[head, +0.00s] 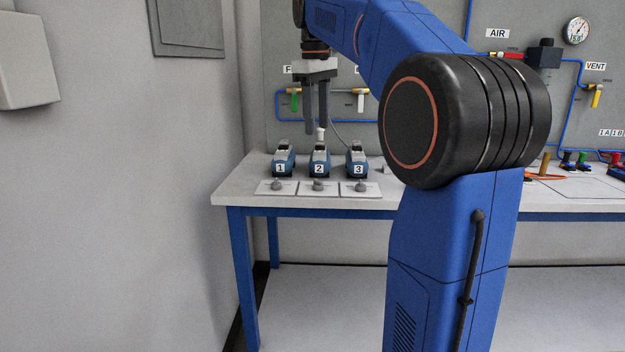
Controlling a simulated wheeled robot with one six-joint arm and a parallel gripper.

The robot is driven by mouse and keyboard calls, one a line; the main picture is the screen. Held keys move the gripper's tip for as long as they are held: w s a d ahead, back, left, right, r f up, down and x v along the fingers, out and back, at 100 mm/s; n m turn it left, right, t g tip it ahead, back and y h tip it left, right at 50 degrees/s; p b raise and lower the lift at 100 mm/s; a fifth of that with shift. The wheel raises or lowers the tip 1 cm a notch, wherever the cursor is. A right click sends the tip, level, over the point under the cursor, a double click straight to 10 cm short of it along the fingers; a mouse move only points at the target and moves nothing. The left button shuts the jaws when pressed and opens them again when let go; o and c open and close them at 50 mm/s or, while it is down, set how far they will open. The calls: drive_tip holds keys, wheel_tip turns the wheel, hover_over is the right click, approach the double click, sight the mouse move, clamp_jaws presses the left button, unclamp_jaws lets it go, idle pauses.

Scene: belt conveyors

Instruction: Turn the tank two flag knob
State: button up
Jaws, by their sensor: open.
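Three blue tanks stand in a row at the left end of the table. The tank labelled 2 (319,161) is in the middle, between tank 1 (283,161) and tank 3 (357,161). A small grey knob (318,184) sits on a white plate in front of tank 2; I cannot tell whether it is the flag knob. A pale upright piece (320,134) shows above tank 2. My gripper (316,129) points down above tank 2, open, its fingers apart. Its tips are close to the pale piece; I cannot tell if they touch it. No flag is clearly visible.
Similar knobs stand before tank 1 (276,185) and tank 3 (361,186). Behind, a grey panel carries blue pipes and valves with a green handle (294,101) and a white handle (361,102). My arm hides the table's middle. A wall is at left.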

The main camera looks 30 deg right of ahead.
sight(319, 181)
drive_tip(key=f, duration=0.5)
drive_tip(key=w+d+f, duration=0.1)
drive_tip(key=f, duration=1)
drive_tip(key=shift+w+d+f, duration=0.25)
drive_tip(key=shift+f, duration=0.05)
drive_tip(key=shift+c, duration=0.4)
drive_tip(key=c, duration=1)
